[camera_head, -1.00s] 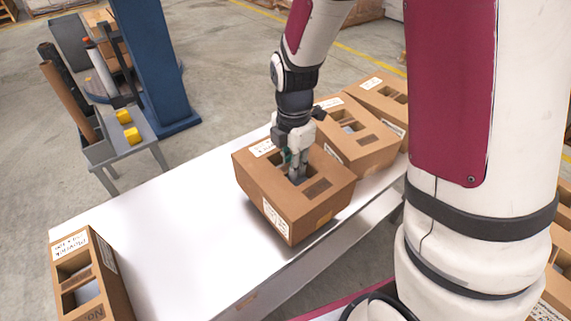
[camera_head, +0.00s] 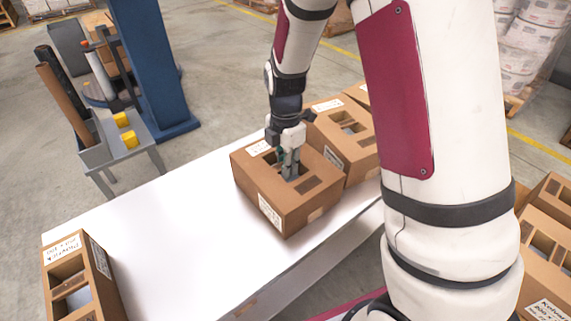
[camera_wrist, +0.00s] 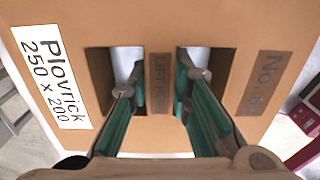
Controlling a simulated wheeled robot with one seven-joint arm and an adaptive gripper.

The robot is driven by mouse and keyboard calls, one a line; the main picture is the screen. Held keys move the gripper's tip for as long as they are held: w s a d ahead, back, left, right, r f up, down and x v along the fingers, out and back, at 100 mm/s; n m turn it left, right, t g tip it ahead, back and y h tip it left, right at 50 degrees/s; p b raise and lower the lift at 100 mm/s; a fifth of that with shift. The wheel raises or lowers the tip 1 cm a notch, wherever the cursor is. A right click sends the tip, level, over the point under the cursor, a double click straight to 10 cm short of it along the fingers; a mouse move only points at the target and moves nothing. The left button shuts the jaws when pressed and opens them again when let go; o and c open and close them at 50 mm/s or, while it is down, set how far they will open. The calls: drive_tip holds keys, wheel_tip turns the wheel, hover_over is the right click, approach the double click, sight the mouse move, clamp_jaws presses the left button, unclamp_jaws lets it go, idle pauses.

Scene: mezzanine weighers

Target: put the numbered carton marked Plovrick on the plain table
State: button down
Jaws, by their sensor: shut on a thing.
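The carton marked Plovrick (camera_head: 247,181) is brown cardboard, with a white label reading "Plovrick 250 x 200" in the wrist view (camera_wrist: 150,22). A dark patch on it starts "No."; its number is unclear. My gripper (camera_head: 290,176) reaches into its top from above. In the wrist view, the fingers (camera_wrist: 162,90) go into two openings and are shut on the strip between them, marked "Lift here". The carton is upright over a long white table (camera_head: 170,215); I cannot tell whether it touches the surface.
More brown cartons (camera_head: 348,140) stand close behind the held one, on the right. Another carton (camera_head: 105,278) stands at the table's near left end, its label hard to read. The table between is clear. A grey stand (camera_head: 130,142) with yellow blocks and a blue column (camera_head: 150,70) are beyond.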

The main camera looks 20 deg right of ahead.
drive_tip(key=c, duration=1.5)
unclamp_jaws()
drive_tip(key=shift+f, duration=0.1)
drive_tip(key=shift+o, duration=0.2)
wheel_tip(320, 180, up, 12)
drive_tip(key=p, duration=0.3)
drive_tip(key=shift+r, duration=0.25)
drive_tip(key=s+r+m, duration=0.5)
drive_tip(key=s+r, duration=0.2)
drive_tip(key=s, duration=0.1)
drive_tip(key=s+r+m, duration=0.2)
drive_tip(key=s+m, duration=0.6)
drive_tip(key=s, duration=0.4)
drive_tip(key=s+d+r+m+t, duration=0.1)
drive_tip(key=s+r+m, duration=0.1)
drive_tip(key=s+m, duration=0.6)
drive_tip(key=s, duration=0.4)
drive_tip(key=shift+r+m, duration=0.3)
drive_tip(key=shift+m, duration=0.1)
drive_tip(key=shift+d, duration=0.1)
